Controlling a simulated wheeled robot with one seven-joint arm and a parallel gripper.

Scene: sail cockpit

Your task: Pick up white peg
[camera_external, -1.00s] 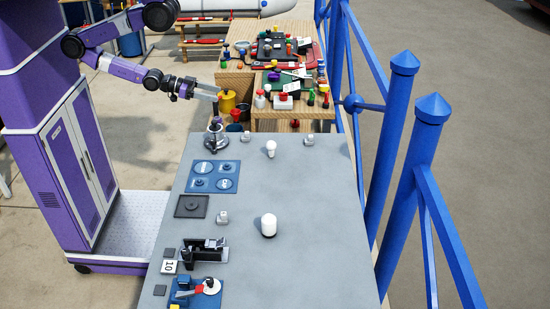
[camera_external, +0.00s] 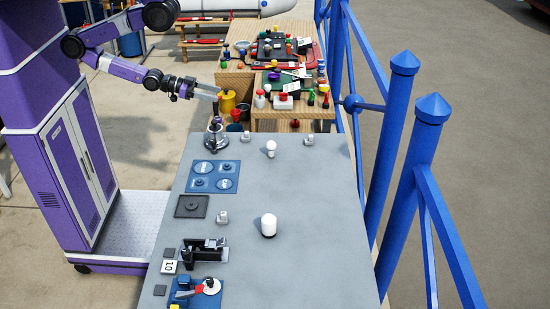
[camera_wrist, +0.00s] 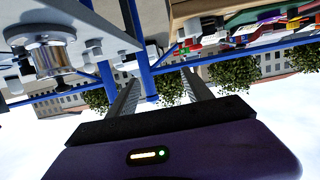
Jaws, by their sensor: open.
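My gripper (camera_external: 210,93) is out at the end of the arm, left of the wooden bench and beside a yellow container. In the wrist view its two fingers (camera_wrist: 160,82) are spread with nothing between them. A small white peg-like piece (camera_external: 260,99) stands on the near part of the wooden bench, right of my gripper and apart from it. Other white upright pieces stand on the grey table: a rounded cylinder (camera_external: 268,226) and a smaller knob (camera_external: 271,149). I cannot tell for certain which is the white peg.
The grey table (camera_external: 305,190) carries a metal winch (camera_external: 215,138), blue plates and black fittings on its left side; its right side is mostly clear. The wooden bench (camera_external: 260,126) is crowded with coloured pieces. A yellow container (camera_external: 228,101) is close to my gripper. Blue railings (camera_external: 391,150) run along the right.

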